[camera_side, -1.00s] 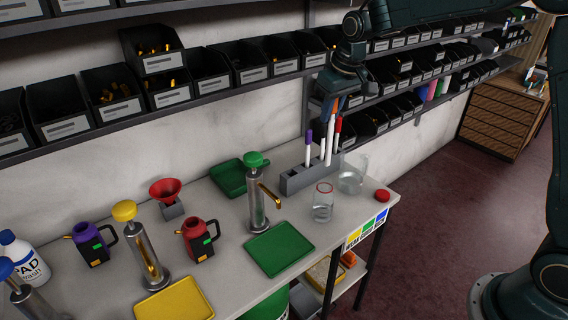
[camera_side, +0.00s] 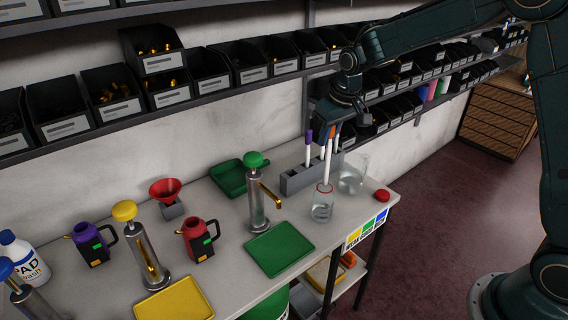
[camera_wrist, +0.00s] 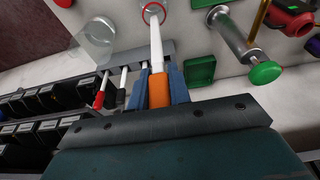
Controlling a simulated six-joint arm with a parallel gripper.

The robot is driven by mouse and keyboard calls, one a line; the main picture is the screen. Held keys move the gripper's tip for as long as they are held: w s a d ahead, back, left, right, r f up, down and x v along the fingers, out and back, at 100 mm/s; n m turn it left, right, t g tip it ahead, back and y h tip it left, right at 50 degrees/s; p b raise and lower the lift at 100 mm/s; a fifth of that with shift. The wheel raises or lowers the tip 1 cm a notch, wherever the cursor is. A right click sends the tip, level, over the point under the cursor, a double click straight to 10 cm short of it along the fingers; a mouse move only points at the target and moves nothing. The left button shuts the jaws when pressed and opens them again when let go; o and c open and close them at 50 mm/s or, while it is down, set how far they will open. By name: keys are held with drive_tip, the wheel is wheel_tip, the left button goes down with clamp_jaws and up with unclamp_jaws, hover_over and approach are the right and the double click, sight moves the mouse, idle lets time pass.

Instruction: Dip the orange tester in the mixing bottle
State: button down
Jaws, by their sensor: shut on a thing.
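My gripper (camera_side: 331,132) is shut on the orange tester (camera_wrist: 158,92), with one blue finger on each side of its orange handle. The tester's white shaft (camera_side: 327,168) points down in the side view at the mouth of the mixing bottle. The mixing bottle (camera_side: 321,210) is clear glass with a red ring at its mouth and stands on the table. In the wrist view the shaft's far end meets the red ring (camera_wrist: 145,18). I cannot tell whether the tip is inside the mouth or just above it.
A grey rack (camera_side: 297,183) behind the bottle holds other testers, including a purple-capped one (camera_side: 308,139). A clear beaker (camera_side: 351,180) and a red cap (camera_side: 382,195) stand to the right. A green-topped pump (camera_side: 257,195) and green tray (camera_side: 278,249) are left.

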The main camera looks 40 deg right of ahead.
sight(325, 169)
drive_tip(key=shift+f, duration=5.35)
drive_tip(key=shift+r, duration=7.95)
